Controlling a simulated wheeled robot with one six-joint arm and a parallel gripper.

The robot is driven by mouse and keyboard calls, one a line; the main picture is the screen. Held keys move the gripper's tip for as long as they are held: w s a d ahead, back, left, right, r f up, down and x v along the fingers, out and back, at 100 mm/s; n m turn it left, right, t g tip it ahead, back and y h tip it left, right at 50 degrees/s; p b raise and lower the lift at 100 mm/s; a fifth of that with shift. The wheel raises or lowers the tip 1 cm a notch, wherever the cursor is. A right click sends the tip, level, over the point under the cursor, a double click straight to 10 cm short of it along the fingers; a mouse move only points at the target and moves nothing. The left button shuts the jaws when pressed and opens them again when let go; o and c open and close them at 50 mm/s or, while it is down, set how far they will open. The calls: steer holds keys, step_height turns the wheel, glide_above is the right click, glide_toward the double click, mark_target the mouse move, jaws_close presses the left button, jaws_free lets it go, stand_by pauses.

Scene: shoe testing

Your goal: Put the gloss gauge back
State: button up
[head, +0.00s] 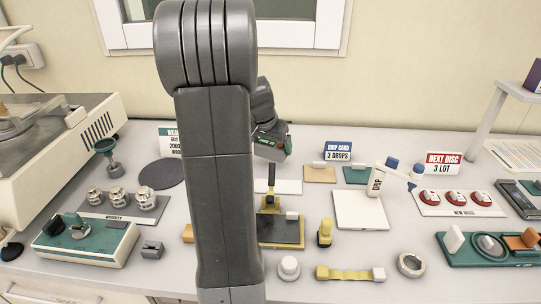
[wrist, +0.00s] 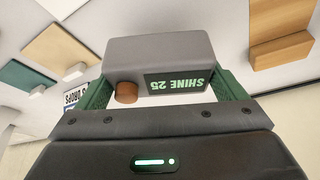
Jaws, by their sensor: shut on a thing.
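The gloss gauge (wrist: 185,48) is a grey box with a dark display reading "SHINE 25" and a brown round knob, seen in the wrist view. My gripper (wrist: 160,82) is shut on it, with a green finger at each end of the box. In the head view my gripper (head: 272,140) is raised above the back of the bench, partly hidden behind my arm. There I cannot clearly tell the gauge from the gripper. No surface touching the gauge shows in the wrist view.
A drop card sign (head: 338,151) stands at the back, with a tan card (head: 320,174) and a teal card (head: 356,176) before it. A white plate (head: 362,212) and a yellow-framed device (head: 279,230) stand nearer. My arm hides the bench's middle-left.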

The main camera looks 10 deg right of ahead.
mark_target(271, 152)
steer(key=shift+f, duration=1.85)
steer(key=shift+f, duration=0.25)
steer(key=o, duration=1)
steer(key=shift+r, duration=0.1)
steer(key=shift+r, duration=0.15)
steer(key=shift+a+r, duration=0.1)
steer(key=shift+r, duration=0.15)
steer(key=v, duration=1.1)
steer(key=shift+s+a+r, duration=0.1)
steer(key=shift+s+r, duration=0.1)
steer(key=shift+s, duration=0.05)
